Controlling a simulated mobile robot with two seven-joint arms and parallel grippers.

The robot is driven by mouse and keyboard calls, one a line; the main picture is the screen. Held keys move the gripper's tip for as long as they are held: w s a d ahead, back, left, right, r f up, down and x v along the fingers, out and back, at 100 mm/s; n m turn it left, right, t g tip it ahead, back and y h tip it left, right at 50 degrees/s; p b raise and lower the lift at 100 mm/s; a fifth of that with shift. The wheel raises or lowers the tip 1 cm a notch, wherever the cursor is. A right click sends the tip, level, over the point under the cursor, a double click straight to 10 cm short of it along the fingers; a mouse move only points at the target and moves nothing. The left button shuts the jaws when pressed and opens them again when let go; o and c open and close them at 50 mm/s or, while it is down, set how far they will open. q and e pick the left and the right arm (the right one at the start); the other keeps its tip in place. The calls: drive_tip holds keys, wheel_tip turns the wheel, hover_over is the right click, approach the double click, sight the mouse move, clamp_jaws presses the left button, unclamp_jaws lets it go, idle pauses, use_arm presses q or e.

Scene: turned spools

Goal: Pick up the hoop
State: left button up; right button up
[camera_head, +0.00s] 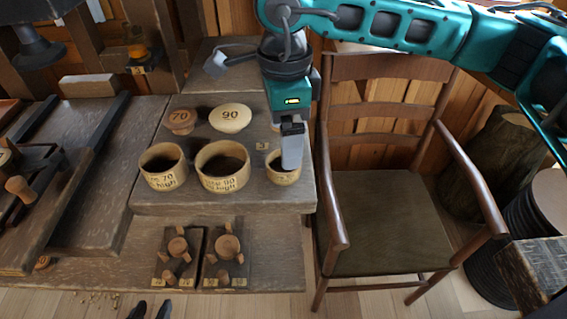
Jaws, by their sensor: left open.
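Three pale round wooden pieces with dark insides stand in a row on the worn grey-brown bench. The left one (163,180) and the middle one (222,182) are lettered with 70 and 90. The smallest (276,177), at the right, looks most like the hoop, but I cannot tell for sure. My left gripper (291,162) is open and points down over this small piece. Its grey finger hides the right part of the rim, and I cannot tell whether they touch. My right gripper is out of view.
Round lids marked 70 (180,121) and 90 (230,118) lie behind. Two dark blocks with turned spools (178,245) sit in front. A wooden armchair (400,215) stands close to the right of the bench. A tool rack fills the left.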

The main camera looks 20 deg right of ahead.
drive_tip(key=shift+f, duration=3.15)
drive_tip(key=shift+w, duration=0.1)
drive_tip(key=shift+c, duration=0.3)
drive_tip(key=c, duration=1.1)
